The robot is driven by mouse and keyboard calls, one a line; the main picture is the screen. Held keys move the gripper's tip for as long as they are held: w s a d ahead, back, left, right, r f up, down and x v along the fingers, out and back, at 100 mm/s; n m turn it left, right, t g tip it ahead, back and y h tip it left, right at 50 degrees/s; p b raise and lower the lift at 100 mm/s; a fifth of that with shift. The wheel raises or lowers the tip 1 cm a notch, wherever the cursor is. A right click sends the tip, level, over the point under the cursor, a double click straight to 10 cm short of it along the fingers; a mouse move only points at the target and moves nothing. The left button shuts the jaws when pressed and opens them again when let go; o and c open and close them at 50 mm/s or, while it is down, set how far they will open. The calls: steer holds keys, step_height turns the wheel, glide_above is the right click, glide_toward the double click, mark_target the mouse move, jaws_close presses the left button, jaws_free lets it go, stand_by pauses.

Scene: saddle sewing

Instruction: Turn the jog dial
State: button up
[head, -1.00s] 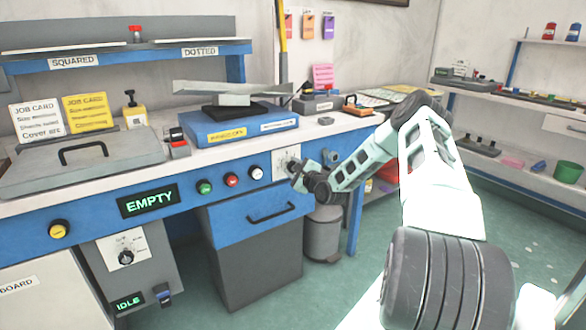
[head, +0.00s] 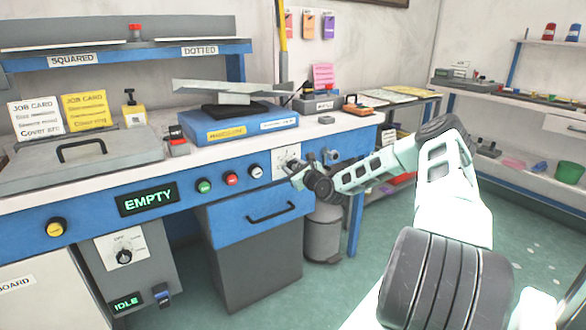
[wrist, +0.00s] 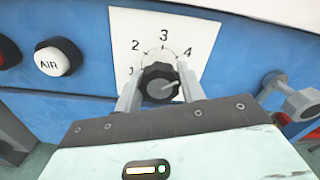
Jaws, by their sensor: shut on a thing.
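A black dial (wrist: 158,84) sits on a white plate (wrist: 121,25) marked with the numbers 1 to 4, on the blue front panel of the bench. I take it to be the jog dial; no such name is readable. A pale line on its face slants up to the right. My gripper (wrist: 161,92) is shut on the dial, one finger on each side. In the head view my gripper (head: 291,168) reaches the same plate (head: 287,154) from the right, and hides most of the dial there.
White, red and green buttons sit left of the plate; the white AIR button (wrist: 58,56) is nearest. A metal fitting (wrist: 295,98) sticks out on the right. A drawer handle (head: 271,213) is below. Another dial (head: 123,256) is on a lower-left panel reading IDLE.

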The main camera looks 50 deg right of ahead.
steer(key=shift+f, duration=0.1)
stand_by(0.3)
steer(key=o, duration=1)
steer(key=shift+s, duration=0.1)
steer(key=v, duration=1.7)
steer(key=shift+s+d+p, duration=0.1)
steer(key=shift+s+p, duration=0.1)
steer(key=shift+p, duration=0.15)
